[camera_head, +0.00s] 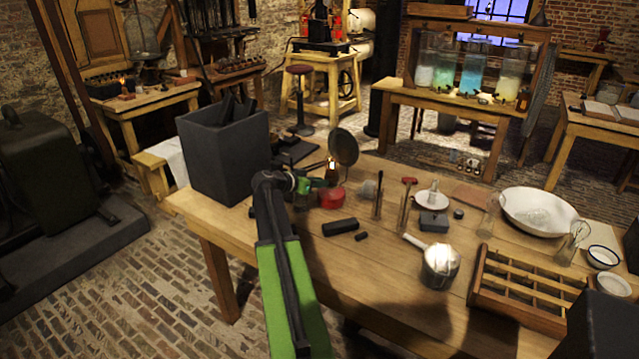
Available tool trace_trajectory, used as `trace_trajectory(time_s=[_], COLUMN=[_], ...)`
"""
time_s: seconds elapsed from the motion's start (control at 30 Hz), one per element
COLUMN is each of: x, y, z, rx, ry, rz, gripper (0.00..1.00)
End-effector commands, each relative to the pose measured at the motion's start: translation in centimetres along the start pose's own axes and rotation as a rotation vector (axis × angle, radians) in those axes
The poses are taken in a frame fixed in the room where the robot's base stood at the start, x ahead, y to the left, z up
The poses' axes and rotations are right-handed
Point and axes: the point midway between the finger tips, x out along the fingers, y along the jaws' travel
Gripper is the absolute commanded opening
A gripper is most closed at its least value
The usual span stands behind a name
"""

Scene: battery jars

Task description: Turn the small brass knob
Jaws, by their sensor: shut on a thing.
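An oil lamp with a round dark reflector (343,147), a small bright flame and a red base (332,197) stands on the wooden table, left of centre. My gripper (314,183) is at the left side of the lamp, just below the flame. It is shut on a tiny part at the lamp's burner, which I take to be the small brass knob. The jaws hide the knob, so its angle cannot be seen. My green arm reaches in from the bottom of the picture.
A tall dark box (222,155) stands left of the lamp. A black block (340,227) and thin upright tools are to the right. Farther right are a metal pan (440,264), a white basin (538,212) and a wooden rack (527,290). The table's front middle is clear.

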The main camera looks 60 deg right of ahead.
Motion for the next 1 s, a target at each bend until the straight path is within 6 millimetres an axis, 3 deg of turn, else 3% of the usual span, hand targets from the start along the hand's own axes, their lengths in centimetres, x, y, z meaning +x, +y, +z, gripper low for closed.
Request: trace_trajectory(time_s=[0.5, 1.0], x=[0.09, 0.05], y=[-0.36, -0.31], z=[0.13, 0.08], rx=[-0.271, -0.308], ry=[-0.002, -0.003], rz=[0.113, 0.129], gripper=[0.0, 0.0])
